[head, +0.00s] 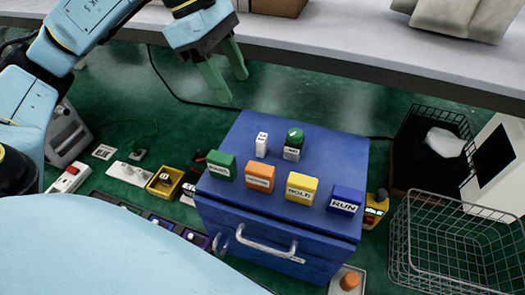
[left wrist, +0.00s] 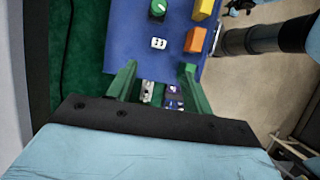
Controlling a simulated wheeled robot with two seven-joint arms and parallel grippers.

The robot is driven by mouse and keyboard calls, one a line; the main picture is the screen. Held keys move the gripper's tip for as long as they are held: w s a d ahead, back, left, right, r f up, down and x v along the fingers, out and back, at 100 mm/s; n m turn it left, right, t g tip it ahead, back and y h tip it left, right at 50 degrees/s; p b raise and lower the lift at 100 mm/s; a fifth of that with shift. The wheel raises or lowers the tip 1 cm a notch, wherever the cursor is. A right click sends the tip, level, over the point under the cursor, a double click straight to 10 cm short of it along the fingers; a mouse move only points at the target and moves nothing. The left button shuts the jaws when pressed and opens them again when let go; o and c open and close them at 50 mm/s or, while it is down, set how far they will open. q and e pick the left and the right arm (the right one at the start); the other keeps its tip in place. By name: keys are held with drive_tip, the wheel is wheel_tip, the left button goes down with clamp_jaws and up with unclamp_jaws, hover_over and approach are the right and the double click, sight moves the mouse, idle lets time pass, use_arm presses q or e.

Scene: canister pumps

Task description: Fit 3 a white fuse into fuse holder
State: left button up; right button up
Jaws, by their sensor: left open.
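A small white block with dark marks (head: 262,145), which looks like the white fuse, stands upright on top of the blue box (head: 300,165). It also shows in the left wrist view (left wrist: 158,43), beyond the fingertips. My left gripper (head: 230,86) is open and empty, above and behind the box's left rear corner. In the left wrist view its green fingers (left wrist: 157,80) are spread, apart from the block. I cannot tell for sure which item is the fuse holder. My right gripper is not in view.
Green, orange (head: 260,178), yellow (head: 301,188) and blue labelled blocks line the box's front edge. A wire basket (head: 445,240) is at right. A grey shelf (head: 340,50) runs behind.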

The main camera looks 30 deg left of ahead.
use_arm(q)
hover_over(261, 138)
drive_tip(key=a, duration=0.2)
wheel_tip(261, 138, down, 7)
drive_tip(key=shift+s+p+x, duration=0.2)
drive_tip(key=shift+p+x, duration=0.4)
drive_tip(key=shift+x, duration=1.95)
drive_tip(key=shift+a, duration=0.15)
clamp_jaws()
